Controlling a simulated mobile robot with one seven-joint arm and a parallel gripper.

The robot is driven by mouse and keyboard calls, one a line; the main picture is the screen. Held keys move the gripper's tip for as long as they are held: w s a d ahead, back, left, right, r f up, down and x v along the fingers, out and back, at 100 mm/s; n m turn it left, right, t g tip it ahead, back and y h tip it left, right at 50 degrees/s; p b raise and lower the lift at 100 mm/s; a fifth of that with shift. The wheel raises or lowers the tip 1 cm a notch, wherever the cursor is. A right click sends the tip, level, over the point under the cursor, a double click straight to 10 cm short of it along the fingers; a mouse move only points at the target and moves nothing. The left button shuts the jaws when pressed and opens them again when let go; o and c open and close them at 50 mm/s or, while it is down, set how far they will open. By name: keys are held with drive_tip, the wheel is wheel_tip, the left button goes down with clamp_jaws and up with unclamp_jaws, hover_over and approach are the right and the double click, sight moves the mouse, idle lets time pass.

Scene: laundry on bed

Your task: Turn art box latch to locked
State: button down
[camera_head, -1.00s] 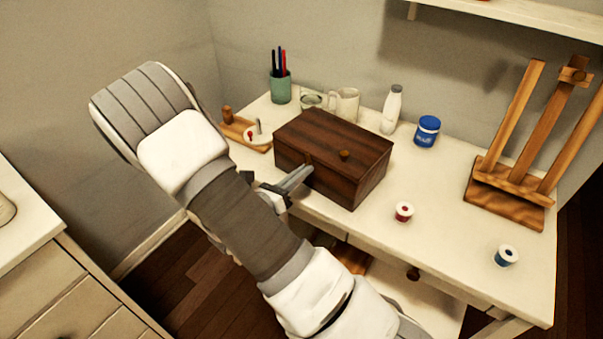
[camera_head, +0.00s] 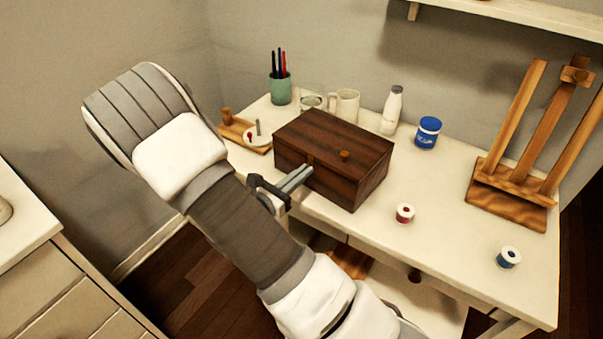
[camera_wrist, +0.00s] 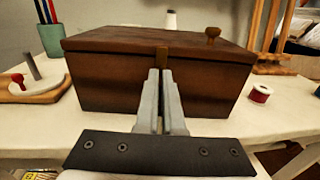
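The art box (camera_head: 335,165) is a dark brown wooden box with a closed lid and a small round knob (camera_head: 344,155) on top. It also shows in the wrist view (camera_wrist: 110,85). Its latch (camera_wrist: 162,58) is a small brown upright piece at the middle of the front, at the lid's edge. My gripper (camera_wrist: 161,72) is at the box front, its grey fingers close together with their tips just below the latch. I cannot tell whether they touch it. In the head view, my gripper (camera_head: 308,171) reaches the box's front face from the left.
A wooden tray (camera_head: 240,130) stands left of the box.

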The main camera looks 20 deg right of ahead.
drive_tip(key=c, duration=1)
unclamp_jaws()
drive_tip(key=shift+c, duration=0.2)
drive_tip(key=p+v, duration=0.2)
drive_tip(key=v, duration=1.5)
drive_tip(key=shift+a, duration=0.25)
